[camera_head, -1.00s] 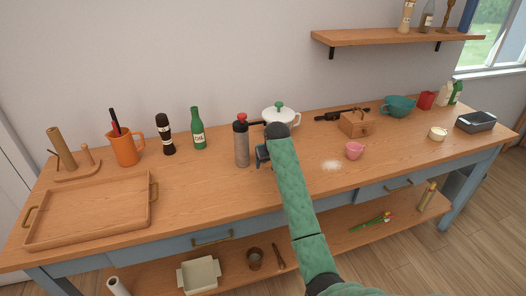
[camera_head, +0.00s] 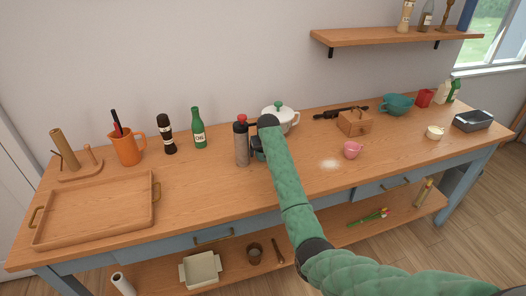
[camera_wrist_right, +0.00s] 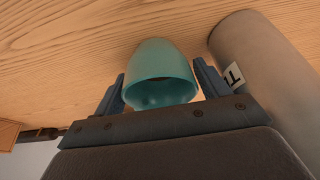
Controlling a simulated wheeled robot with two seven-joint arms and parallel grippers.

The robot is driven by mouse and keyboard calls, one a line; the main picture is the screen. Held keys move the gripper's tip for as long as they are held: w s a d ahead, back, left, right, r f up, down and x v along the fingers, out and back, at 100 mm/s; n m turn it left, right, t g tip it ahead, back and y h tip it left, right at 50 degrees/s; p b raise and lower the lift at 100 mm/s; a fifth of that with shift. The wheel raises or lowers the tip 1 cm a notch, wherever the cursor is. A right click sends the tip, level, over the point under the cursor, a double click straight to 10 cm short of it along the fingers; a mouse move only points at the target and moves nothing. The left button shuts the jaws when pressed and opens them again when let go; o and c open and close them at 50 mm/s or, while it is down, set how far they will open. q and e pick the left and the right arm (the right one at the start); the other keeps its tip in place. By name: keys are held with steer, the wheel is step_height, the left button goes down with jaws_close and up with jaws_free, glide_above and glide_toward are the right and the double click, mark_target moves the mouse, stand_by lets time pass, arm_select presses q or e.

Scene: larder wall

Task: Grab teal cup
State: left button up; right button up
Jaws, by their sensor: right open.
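The teal cup (camera_wrist_right: 160,72) shows in the right wrist view, on the wooden worktop, with its open mouth turned towards the camera. My right gripper (camera_wrist_right: 160,84) is open, with one dark finger on each side of the cup. I cannot tell whether either finger touches it. In the head view my right gripper (camera_head: 257,148) is low over the worktop beside the grey pepper mill, mostly hidden behind my green arm. The cup is largely hidden there too. My left gripper is not in view.
The grey mill with a red top (camera_head: 241,145) stands close to the gripper's left; its body (camera_wrist_right: 262,75) also shows in the wrist view. A white lidded pot (camera_head: 284,117) is just behind. A pink cup (camera_head: 352,150) and wooden box (camera_head: 354,123) are to the right.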

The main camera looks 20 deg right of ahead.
steer(key=shift+w+f, duration=0.1)
steer(key=c, duration=0.8)
